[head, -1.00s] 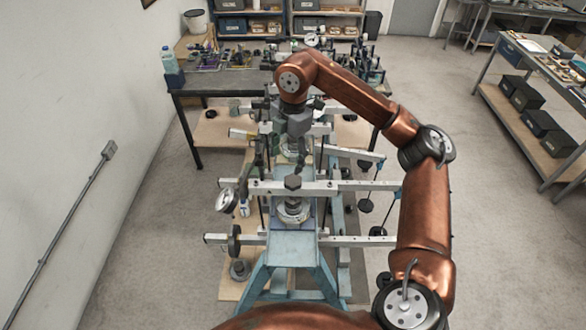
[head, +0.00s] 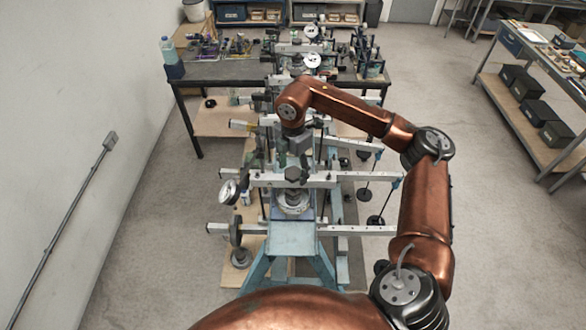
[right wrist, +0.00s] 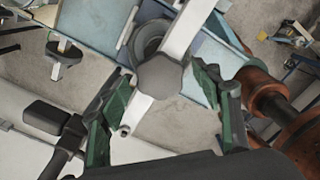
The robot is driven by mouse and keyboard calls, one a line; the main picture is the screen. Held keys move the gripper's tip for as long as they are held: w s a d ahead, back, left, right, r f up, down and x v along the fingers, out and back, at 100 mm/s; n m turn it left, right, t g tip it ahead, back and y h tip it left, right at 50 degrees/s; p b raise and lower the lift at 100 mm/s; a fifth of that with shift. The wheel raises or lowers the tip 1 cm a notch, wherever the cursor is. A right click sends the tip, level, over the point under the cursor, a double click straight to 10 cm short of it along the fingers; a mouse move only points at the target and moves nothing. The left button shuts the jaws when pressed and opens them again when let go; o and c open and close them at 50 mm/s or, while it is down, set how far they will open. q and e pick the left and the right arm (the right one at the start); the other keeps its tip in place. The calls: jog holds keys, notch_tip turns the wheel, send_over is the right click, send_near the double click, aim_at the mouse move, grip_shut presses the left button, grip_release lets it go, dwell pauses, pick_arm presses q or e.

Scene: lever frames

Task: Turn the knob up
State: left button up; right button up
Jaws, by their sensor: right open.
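A dark faceted knob (head: 295,174) sits on top of the pale horizontal beam (head: 262,180) of the nearest lever frame (head: 292,238). In the right wrist view the knob (right wrist: 160,75) shows between two green-padded fingers, over the light beam (right wrist: 181,37). My right gripper (head: 294,159) points down just above the knob in the head view; its fingertips partly blend with the frame behind. In the right wrist view my right gripper (right wrist: 162,80) is open, with one finger on each side of the knob and gaps visible. My left gripper is not in view.
A round dial (head: 228,192) stands at the beam's left, and black hanging weights (head: 375,221) are at the right. More lever frames and a dark bench (head: 220,74) with small apparatus lie behind.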

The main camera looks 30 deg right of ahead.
jog(key=c, duration=1.2)
jog(key=shift+o, duration=0.2)
